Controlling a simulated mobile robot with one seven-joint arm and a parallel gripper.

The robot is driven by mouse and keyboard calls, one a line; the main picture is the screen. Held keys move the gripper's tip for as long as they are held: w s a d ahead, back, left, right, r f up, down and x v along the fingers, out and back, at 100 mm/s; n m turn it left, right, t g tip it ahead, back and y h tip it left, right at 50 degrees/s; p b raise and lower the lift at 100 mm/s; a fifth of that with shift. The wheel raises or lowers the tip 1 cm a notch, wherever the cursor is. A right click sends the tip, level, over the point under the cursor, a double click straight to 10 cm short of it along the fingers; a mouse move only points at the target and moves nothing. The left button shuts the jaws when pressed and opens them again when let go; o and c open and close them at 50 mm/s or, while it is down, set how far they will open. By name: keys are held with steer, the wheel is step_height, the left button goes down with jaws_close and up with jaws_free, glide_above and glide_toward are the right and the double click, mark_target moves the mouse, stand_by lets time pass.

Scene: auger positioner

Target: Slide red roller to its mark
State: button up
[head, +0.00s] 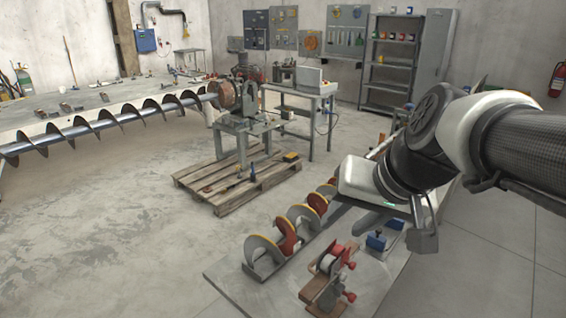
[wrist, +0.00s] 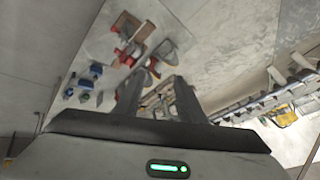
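A wooden and metal stand with red parts (head: 327,264) sits at the front of the grey plate, low in the head view. It also shows in the wrist view (wrist: 128,56), beyond my fingers. I cannot tell which red part is the roller, and its mark cannot be made out. My gripper (wrist: 160,82) has its two fingers apart, with nothing visible held between them. It is above the plate and apart from the stand. In the head view my arm comes in from the right, and the fingers are hard to make out there.
A short auger with yellow-edged flights (head: 262,250) lies along the plate behind the stand. Blue fittings (head: 377,240) sit on the plate to the stand's right. A wooden pallet (head: 225,185) with a machine stand is farther back. Open concrete floor lies left of the plate.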

steer(key=w+d+f+m+y+b, duration=0.2)
steer(key=w+d+f+m+b, duration=0.25)
steer(key=w+f, duration=0.35)
steer(key=m+t+y+b, duration=0.6)
steer(key=m+t+y, duration=0.15)
steer(key=m, duration=1.25)
glide_toward(353, 263)
steer(key=shift+g+y, duration=0.35)
steer(key=shift+y, duration=0.1)
steer(key=x, duration=0.6)
steer(key=f+x, duration=0.1)
steer(key=x, duration=0.3)
steer(key=shift+w+d, duration=0.15)
steer(key=shift+d, duration=0.1)
jaws_close()
